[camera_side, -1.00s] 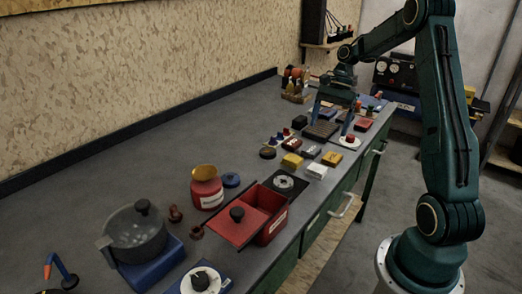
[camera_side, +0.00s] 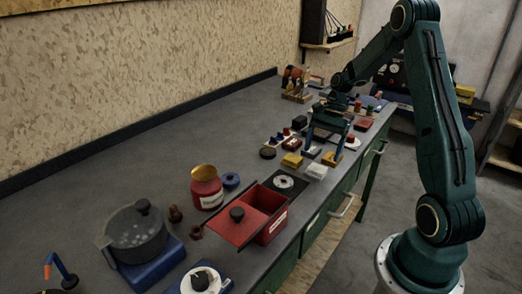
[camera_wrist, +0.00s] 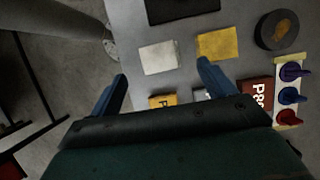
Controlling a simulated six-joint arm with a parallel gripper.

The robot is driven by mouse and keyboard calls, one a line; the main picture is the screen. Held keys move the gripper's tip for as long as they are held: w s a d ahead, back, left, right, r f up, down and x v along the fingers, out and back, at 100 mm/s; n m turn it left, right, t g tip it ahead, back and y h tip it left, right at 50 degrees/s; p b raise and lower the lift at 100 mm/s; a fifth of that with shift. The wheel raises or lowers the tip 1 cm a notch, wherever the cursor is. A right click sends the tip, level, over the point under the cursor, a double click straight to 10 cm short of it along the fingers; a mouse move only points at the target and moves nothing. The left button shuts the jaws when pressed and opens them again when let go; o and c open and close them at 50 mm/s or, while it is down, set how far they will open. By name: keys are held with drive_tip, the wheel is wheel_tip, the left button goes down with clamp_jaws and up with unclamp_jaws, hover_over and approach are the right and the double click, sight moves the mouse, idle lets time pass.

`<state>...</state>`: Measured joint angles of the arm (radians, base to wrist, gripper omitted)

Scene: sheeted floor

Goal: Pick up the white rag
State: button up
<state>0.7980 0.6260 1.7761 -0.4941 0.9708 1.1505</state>
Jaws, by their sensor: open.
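The white rag (camera_side: 316,171) is a small, pale, folded square lying flat near the bench's front edge. In the wrist view the white rag (camera_wrist: 158,57) lies just beyond my fingertips, left of a similar yellow square. My gripper (camera_side: 324,148) is over the bench, a little behind the rag, with its blue fingers spread wide. It also shows in the wrist view (camera_wrist: 162,72), with nothing held between the fingers. The rag appears apart from both fingers.
The yellow square (camera_wrist: 217,43) sits close beside the rag. A dark round disc (camera_wrist: 277,30), a red block (camera_wrist: 257,94) and a rack of coloured knobs (camera_wrist: 290,95) are to the right. A red box (camera_side: 272,232) and pot (camera_side: 136,236) stand in the foreground.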

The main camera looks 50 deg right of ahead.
sight(317, 167)
drive_tip(key=shift+a+f, duration=0.15)
drive_tip(key=shift+f, duration=0.25)
drive_tip(key=shift+x, duration=2.55)
drive_tip(key=c, duration=1.1)
drive_tip(key=shift+r, duration=0.15)
wheel_tip(317, 167, up, 20)
drive_tip(key=shift+f, duration=0.15)
